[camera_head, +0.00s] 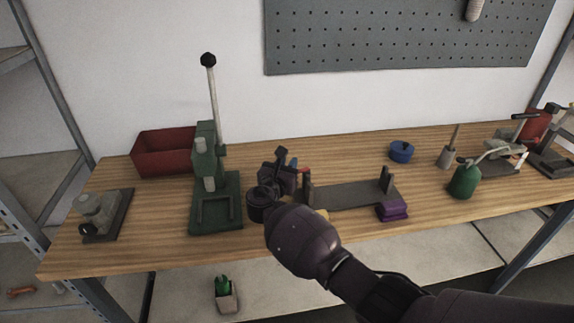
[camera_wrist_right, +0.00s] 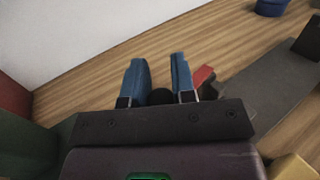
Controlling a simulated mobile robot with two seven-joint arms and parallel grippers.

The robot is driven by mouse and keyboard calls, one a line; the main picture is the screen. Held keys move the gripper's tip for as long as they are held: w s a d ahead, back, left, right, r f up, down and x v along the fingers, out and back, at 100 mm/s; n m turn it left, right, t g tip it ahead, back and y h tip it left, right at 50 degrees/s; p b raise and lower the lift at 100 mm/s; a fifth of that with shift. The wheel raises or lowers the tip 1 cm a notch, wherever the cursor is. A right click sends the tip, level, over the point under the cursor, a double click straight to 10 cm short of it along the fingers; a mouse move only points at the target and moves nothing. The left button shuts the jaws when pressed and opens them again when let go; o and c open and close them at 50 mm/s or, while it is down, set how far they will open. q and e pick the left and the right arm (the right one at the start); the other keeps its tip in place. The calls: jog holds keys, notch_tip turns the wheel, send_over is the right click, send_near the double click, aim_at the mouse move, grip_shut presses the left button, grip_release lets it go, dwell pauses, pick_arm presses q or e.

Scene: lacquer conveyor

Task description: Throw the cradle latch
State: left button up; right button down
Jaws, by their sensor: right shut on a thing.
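The cradle (camera_head: 350,196) is a long dark grey plate with an upright at each end, near the middle of the bench. A small red part (camera_head: 306,170) shows at its left end, and also in the right wrist view (camera_wrist_right: 203,76). My right gripper (camera_head: 285,160) is at that left end. In the right wrist view its two blue fingers (camera_wrist_right: 158,75) stand either side of a dark rounded knob (camera_wrist_right: 160,97), and it is shut on this knob. The gripper's body hides what the knob joins, so I cannot tell the latch's position. My left gripper is not in view.
A green lever press (camera_head: 216,185) stands close to the left of my right gripper, with a red bin (camera_head: 160,152) behind. A purple block (camera_head: 392,211) sits at the cradle's front right. A blue round container (camera_head: 401,152) and a green oil can (camera_head: 464,181) are farther right.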

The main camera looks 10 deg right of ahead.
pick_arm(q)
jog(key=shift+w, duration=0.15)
pick_arm(e)
jog(key=shift+r, duration=0.1)
jog(key=c, duration=1)
grip_release()
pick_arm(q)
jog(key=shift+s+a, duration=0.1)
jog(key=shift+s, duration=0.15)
